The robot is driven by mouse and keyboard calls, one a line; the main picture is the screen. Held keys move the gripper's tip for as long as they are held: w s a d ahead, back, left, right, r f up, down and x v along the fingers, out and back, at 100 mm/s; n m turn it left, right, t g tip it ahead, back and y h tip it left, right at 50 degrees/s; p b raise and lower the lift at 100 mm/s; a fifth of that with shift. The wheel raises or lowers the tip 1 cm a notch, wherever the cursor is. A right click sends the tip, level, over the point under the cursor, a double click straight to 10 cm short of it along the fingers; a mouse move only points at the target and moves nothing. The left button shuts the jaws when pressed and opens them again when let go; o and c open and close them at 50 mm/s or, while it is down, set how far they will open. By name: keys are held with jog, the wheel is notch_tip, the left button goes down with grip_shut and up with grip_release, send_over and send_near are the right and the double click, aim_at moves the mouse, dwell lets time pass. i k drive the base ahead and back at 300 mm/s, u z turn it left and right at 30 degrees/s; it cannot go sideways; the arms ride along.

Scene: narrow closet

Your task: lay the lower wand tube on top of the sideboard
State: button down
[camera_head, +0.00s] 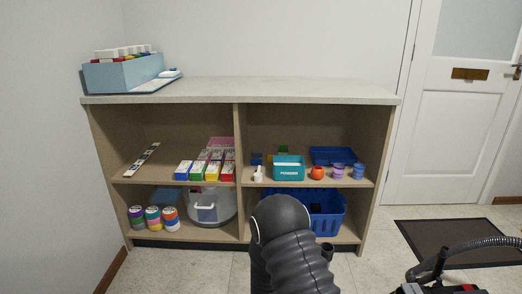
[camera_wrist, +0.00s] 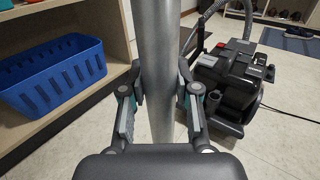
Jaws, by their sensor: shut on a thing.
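The sideboard (camera_head: 250,90) is a wooden two-column open shelf unit with a pale top. In the wrist view my gripper (camera_wrist: 160,88) is shut on a grey metal tube, the lower wand tube (camera_wrist: 158,45), which stands about upright between the fingers. The tube's upper end runs out of the picture and its lower part passes behind the gripper body. In the head view my black arm fills the bottom centre, and neither the gripper nor the tube can be made out there.
A light blue box (camera_head: 112,75) stands at the left end of the sideboard top; the rest of the top is clear. A blue basket (camera_wrist: 58,78) is on the lower shelf. The vacuum cleaner (camera_wrist: 225,80) with its hose stands on the floor at right. A dark mat (camera_head: 450,240) lies by the door.

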aim_at(307, 90)
jog(key=i, duration=1.3)
jog(key=u, duration=0.05)
